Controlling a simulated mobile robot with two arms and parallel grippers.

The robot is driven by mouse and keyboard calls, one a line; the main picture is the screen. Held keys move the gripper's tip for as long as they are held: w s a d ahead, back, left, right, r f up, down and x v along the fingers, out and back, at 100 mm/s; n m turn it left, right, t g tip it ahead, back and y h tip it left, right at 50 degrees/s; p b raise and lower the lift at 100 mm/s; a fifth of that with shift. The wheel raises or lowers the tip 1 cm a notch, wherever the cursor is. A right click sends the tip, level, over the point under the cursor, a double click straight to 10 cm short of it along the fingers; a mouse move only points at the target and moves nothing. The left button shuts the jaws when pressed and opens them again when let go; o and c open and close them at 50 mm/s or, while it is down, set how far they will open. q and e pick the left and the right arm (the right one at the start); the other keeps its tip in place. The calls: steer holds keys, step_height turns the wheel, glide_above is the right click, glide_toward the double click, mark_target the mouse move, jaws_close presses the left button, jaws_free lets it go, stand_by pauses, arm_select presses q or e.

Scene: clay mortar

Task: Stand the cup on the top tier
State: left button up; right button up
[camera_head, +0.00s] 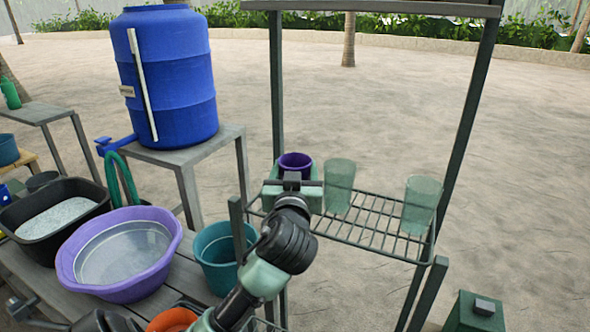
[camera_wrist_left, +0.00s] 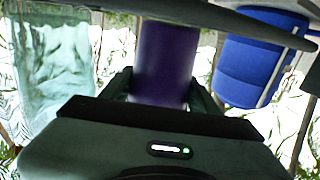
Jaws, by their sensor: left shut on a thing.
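The purple cup (camera_head: 297,161) is upright at the left end of the rack's wire shelf (camera_head: 375,232). My left gripper (camera_head: 293,183) is shut on it, and the purple cup (camera_wrist_left: 165,60) also shows between the fingers in the left wrist view. The gripper hides the cup's lower part, so I cannot tell whether its base touches the wires. Two greenish clear glasses stand on the same shelf: one glass (camera_head: 339,185) close right of the gripper, another glass (camera_head: 421,205) at the right end. My right gripper is not in view.
A grey board (camera_head: 400,9) crosses the rack above, between dark posts. Wires between the two glasses are bare. Left stand a blue barrel (camera_head: 172,80), a purple basin (camera_head: 75,270), a black tub (camera_head: 95,190) and a teal bucket (camera_head: 222,262).

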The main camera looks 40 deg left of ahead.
arm_select(q)
steer(key=shift+f, duration=0.1)
steer(key=o, duration=1.2)
steer(key=shift+o, duration=0.2)
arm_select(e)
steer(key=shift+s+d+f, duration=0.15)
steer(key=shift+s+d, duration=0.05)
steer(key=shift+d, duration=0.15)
